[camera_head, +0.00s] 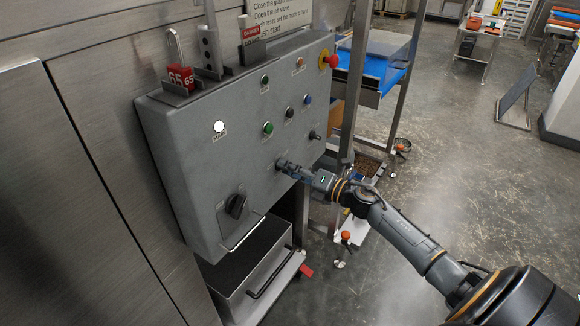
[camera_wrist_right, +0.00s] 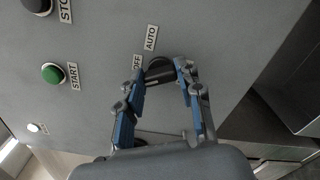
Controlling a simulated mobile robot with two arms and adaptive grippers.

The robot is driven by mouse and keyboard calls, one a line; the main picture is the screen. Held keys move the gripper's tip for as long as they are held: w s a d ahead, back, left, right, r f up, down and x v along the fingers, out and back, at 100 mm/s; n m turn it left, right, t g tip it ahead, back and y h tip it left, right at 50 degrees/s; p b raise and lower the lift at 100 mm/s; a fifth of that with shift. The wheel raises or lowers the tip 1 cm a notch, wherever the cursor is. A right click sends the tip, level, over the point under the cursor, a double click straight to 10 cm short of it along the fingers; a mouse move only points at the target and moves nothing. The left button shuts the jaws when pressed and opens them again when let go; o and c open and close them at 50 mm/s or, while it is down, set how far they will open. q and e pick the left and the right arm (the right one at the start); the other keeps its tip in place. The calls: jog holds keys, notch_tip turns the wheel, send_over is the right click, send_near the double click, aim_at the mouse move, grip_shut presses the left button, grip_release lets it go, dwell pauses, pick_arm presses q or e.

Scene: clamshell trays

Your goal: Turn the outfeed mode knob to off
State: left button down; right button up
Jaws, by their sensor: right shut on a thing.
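A dark selector knob (camera_wrist_right: 159,66) on the grey control panel (camera_wrist_right: 95,105) shows in the right wrist view, between my right gripper's fingers. The labels AUTO (camera_wrist_right: 151,37) and OFF (camera_wrist_right: 137,63) stand beside it; OFF is partly covered by a finger. My right gripper (camera_wrist_right: 161,76) is shut on this knob, with blue-sided fingers at either side of it. In the head view my right gripper (camera_head: 283,165) touches the lower middle of the panel and hides the knob. The knob's exact pointing direction is hard to tell. My left gripper is not in view.
A green START button (camera_wrist_right: 53,74) and a black button (camera_wrist_right: 37,5) are near the knob. The head view also shows another small black knob (camera_head: 314,135), a large rotary switch (camera_head: 236,205), a red emergency stop (camera_head: 331,61) and a white lamp (camera_head: 219,126). Open floor (camera_head: 450,170) lies right.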

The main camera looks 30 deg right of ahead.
jog(key=shift+m+p, duration=1.1)
jog(key=shift+m, duration=1.8)
jog(key=o, duration=1.1)
jog(key=shift+f, duration=0.1)
jog(key=shift+o, duration=0.2)
jog(key=v, duration=1.2)
jog(key=shift+d, duration=0.1)
